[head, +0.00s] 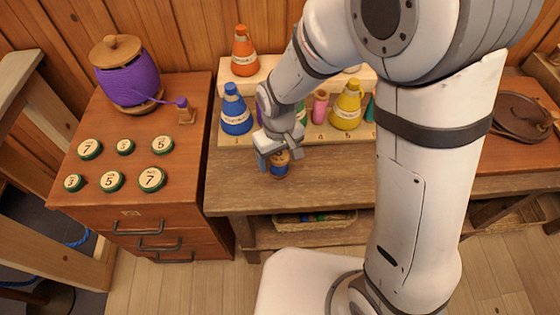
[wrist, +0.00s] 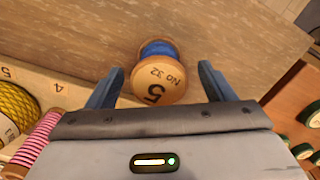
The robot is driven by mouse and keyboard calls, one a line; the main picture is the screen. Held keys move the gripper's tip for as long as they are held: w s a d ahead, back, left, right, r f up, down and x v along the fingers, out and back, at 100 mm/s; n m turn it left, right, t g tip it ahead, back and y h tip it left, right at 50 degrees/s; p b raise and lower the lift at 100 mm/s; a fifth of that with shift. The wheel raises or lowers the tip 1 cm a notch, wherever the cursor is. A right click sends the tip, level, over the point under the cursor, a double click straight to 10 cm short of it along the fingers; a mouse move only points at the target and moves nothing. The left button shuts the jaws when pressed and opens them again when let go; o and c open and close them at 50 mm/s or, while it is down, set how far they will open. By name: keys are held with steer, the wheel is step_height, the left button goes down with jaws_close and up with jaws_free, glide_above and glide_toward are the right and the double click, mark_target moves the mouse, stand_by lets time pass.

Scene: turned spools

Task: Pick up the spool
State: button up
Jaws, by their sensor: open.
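The spool (wrist: 158,84) is wooden with blue thread and a round end marked "No 32" and "5". In the wrist view it stands on the wooden bench, between the two blue-grey fingers of my gripper (wrist: 160,86). The fingers are apart, with a gap on each side of the spool. In the head view the spool (head: 279,167) is near the middle of the bench top, right beside my gripper (head: 272,158), which partly hides it.
A stepped rack (head: 228,133) at the back of the bench (head: 240,180) holds several coloured cones and a pink spool (head: 320,106). A cabinet (head: 195,170) at left carries several numbered green-rimmed discs and a purple thread pot (head: 128,80). The bench right of the spool is clear.

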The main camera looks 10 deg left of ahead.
mark_target(279, 157)
steer(key=shift+w+f, duration=0.15)
steer(key=shift+f, duration=1.7)
steer(key=shift+c, duration=0.5)
steer(key=c, duration=1)
